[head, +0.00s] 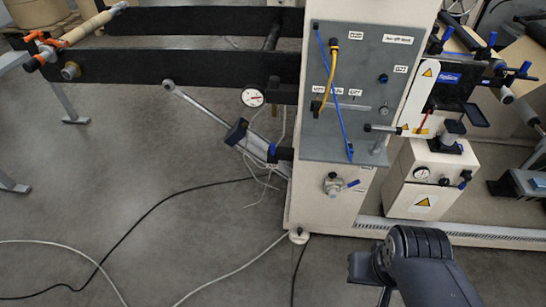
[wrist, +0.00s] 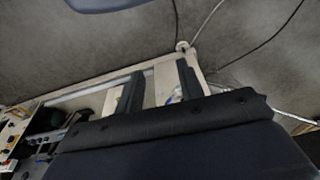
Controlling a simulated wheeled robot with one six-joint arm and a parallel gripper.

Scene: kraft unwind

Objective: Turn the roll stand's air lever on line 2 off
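The cabinet (head: 318,205) stands at the center of the head view, with a grey panel (head: 345,110) on its front. Below the panel is a small metal valve (head: 332,184) with a blue lever pointing right. Another blue-handled fitting (head: 272,151) sits left of the cabinet, under a round gauge (head: 252,97) on the roll stand's dark beam (head: 180,66). I cannot read which one is the line 2 lever. In the wrist view my gripper (wrist: 160,82) has its two dark fingers apart with nothing held. A small blue and pale part (wrist: 173,99) shows between them, partly hidden.
Black and pale hoses (head: 130,215) lie across the grey floor at the lower left. A cream box with a gauge (head: 430,178) stands right of the cabinet. Yellow and blue hoses (head: 328,75) hang on the panel. Floor in front of the cabinet is mostly open.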

